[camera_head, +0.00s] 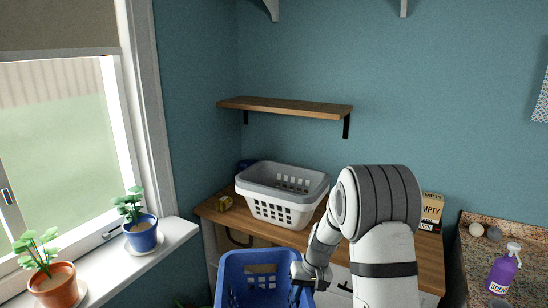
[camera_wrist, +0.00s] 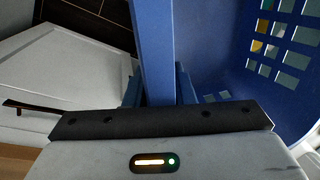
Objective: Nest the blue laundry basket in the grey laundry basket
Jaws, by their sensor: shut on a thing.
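The blue laundry basket (camera_head: 234,282) is upright in front of the wooden counter, at the bottom of the head view, its lower part cut off by the frame. My gripper (camera_head: 300,274) is shut on its right-hand rim. In the wrist view the blue basket's wall (camera_wrist: 151,45) runs between the fingers (camera_wrist: 158,88), with its slotted side at right. The grey laundry basket (camera_head: 262,181) sits on the counter behind and above the blue one. Its grey rim and inside show above a white slotted basket body (camera_head: 262,208); it seems to be nested in a white basket. Its open top looks empty.
A wall shelf (camera_head: 290,107) hangs above the baskets. Potted plants line the windowsill at left. A purple spray bottle (camera_head: 502,272) stands right.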

